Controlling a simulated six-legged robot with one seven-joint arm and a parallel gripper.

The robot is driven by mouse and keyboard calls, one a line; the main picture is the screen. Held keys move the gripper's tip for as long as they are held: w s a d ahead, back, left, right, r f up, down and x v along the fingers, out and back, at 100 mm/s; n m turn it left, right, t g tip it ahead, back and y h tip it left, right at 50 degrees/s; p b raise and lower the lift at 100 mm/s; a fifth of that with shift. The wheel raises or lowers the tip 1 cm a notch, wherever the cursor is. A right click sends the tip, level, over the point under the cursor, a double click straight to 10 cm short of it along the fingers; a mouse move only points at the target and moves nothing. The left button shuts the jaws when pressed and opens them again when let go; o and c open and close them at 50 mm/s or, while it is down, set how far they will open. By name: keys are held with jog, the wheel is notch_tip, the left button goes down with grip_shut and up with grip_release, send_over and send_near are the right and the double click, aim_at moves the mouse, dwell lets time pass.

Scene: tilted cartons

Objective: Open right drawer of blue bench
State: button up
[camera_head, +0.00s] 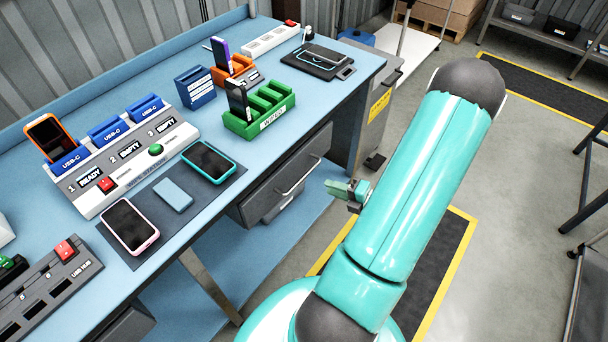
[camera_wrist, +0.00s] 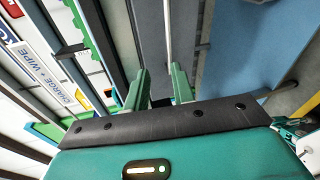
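The blue bench (camera_head: 265,150) runs diagonally across the left of the head view. Its right drawer (camera_head: 262,205) has a dark grey front under the bench edge and looks shut. A pale bar handle (camera_head: 298,181) crosses that front. My gripper (camera_head: 340,188) is in front of the drawer, to the right of the handle and apart from it. In the wrist view my gripper (camera_wrist: 160,88) has its two green fingers spread with nothing held. The handle (camera_wrist: 168,35) shows there as a pale bar beyond the fingertips, lined up with the gap between them.
The bench top holds a charging station (camera_head: 125,155), several phones, a green rack (camera_head: 260,115) and a black tablet (camera_head: 318,60). A grey bin with a yellow label (camera_head: 379,106) stands beyond the drawer. Open floor (camera_head: 520,180) lies to the right.

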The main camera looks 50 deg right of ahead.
aim_at(306, 176)
jog(key=w+f, duration=0.1)
jog(key=w, duration=0.3)
jog(key=w+f+m+h, duration=0.1)
jog(key=w+f, duration=0.1)
jog(key=w, duration=0.2)
jog(key=w+f+m, duration=0.1)
jog(key=w, duration=0.3)
jog(key=shift+d+f+h, duration=0.2)
jog(key=shift+h, duration=0.1)
grip_shut()
